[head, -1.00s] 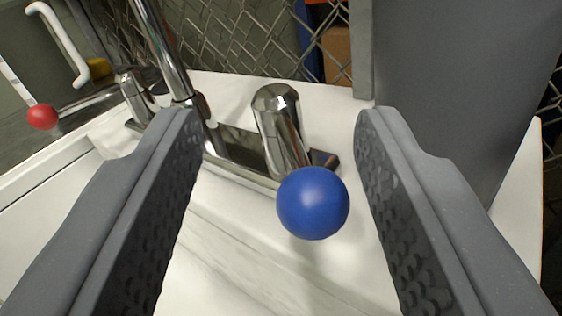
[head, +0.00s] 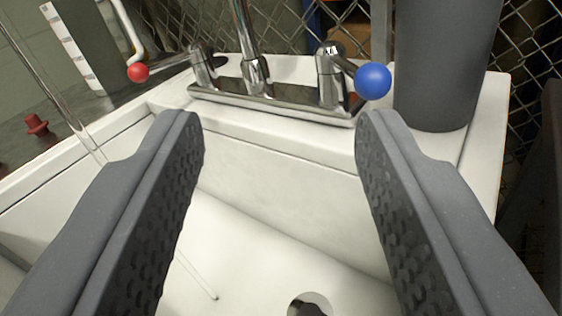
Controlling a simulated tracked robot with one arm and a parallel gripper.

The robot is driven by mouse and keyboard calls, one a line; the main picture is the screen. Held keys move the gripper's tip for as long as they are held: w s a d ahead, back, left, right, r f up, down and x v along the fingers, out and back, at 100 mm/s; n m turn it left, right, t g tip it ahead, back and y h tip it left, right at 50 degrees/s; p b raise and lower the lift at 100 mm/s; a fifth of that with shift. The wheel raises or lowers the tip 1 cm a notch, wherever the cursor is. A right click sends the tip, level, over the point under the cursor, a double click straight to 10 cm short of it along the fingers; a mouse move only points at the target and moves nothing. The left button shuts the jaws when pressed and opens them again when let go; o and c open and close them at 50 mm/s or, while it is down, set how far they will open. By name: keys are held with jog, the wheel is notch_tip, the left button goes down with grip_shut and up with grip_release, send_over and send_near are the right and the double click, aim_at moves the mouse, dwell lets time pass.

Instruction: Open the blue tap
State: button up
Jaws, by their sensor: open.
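The blue tap's round blue knob (head: 373,81) sits at the end of a short chrome lever on a chrome tap body (head: 329,76), at the back of the white sink. The lever points to the right in the head view. My gripper (head: 280,125) is open and empty, with its two grey fingers wide apart. The blue knob lies beyond and above the right fingertip in the picture, apart from it. The red tap knob (head: 138,72) is on the left, on a lever pointing left.
The white sink (head: 270,165) lies below my gripper, with a drain hole (head: 310,303) at the bottom. A chrome spout (head: 250,50) rises between the taps. A grey cylinder (head: 447,60) stands right of the blue knob. A wire fence (head: 520,60) is behind.

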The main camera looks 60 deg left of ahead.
jog(key=shift+s+d+r, duration=0.1)
jog(key=shift+s+r, duration=0.05)
jog(key=shift+s, duration=0.3)
